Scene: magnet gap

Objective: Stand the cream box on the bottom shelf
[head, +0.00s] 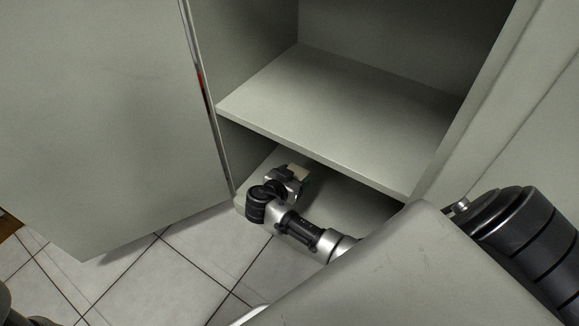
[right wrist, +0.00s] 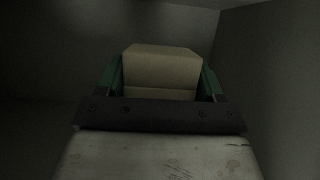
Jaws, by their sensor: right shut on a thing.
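The cream box (right wrist: 162,70) is between the green fingers of my right gripper (right wrist: 163,85), which is shut on it. In the head view a small part of the cream box (head: 299,171) shows at the tip of my right gripper (head: 296,177). My right gripper reaches in under the middle shelf, over the bottom shelf (head: 255,178) of the cabinet. The wrist view is dark, and I cannot tell whether the box touches the bottom shelf. My left gripper is not in view.
The middle shelf (head: 335,105) is empty and sits just above my right gripper. The cabinet door (head: 110,100) stands open at the left. The right side wall (head: 480,95) bounds the opening. Tiled floor (head: 145,285) lies in front.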

